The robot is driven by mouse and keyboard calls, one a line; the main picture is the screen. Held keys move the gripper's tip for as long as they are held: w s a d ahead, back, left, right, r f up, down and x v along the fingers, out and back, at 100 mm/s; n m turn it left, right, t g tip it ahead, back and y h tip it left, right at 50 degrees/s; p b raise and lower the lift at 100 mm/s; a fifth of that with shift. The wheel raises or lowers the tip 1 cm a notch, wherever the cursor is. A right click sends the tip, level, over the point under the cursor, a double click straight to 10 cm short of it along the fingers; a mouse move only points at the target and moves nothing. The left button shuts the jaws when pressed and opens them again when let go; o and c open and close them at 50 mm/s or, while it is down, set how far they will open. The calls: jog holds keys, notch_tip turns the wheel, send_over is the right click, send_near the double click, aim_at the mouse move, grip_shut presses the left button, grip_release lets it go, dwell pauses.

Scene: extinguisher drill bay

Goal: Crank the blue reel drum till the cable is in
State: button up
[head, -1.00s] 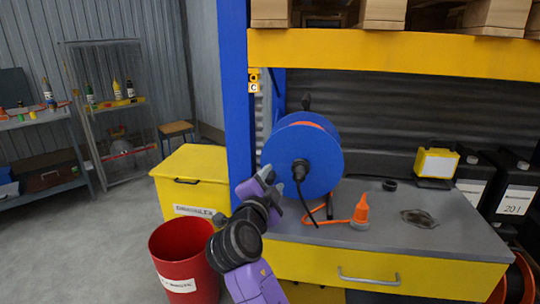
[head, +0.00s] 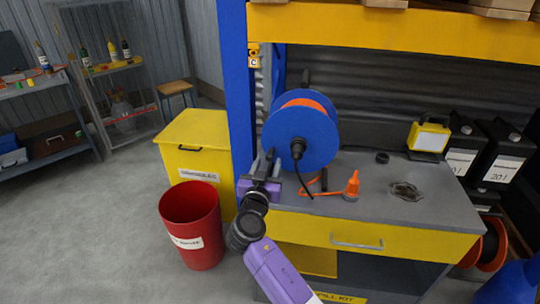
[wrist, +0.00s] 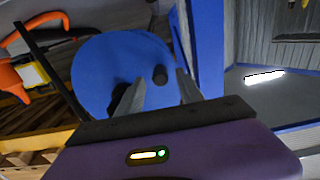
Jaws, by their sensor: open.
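The blue reel drum (head: 318,150) stands upright on the grey bench top, with orange cable (head: 308,104) wound behind its front disc. Its black hub (head: 297,148) faces me, and a thin black rod or lead slopes down from it. More orange cable (head: 312,190) lies on the bench below the drum. My gripper (head: 265,160) is open and empty at the drum's lower left edge, its fingers pointing up. In the wrist view the blue disc (wrist: 95,62) fills the middle. A dark round knob (wrist: 160,75) on it shows between my fingertips; I cannot tell if they touch it.
An orange cone-shaped nozzle (head: 352,186) stands right of the drum, near a dark coil (head: 405,190) and a yellow lamp (head: 430,136). A blue post (head: 237,90) rises close to my gripper's left. A red bin (head: 192,225) and yellow box (head: 190,150) stand left.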

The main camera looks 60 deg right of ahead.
aim_at(269, 160)
jog(key=shift+x, duration=1.95)
grip_shut()
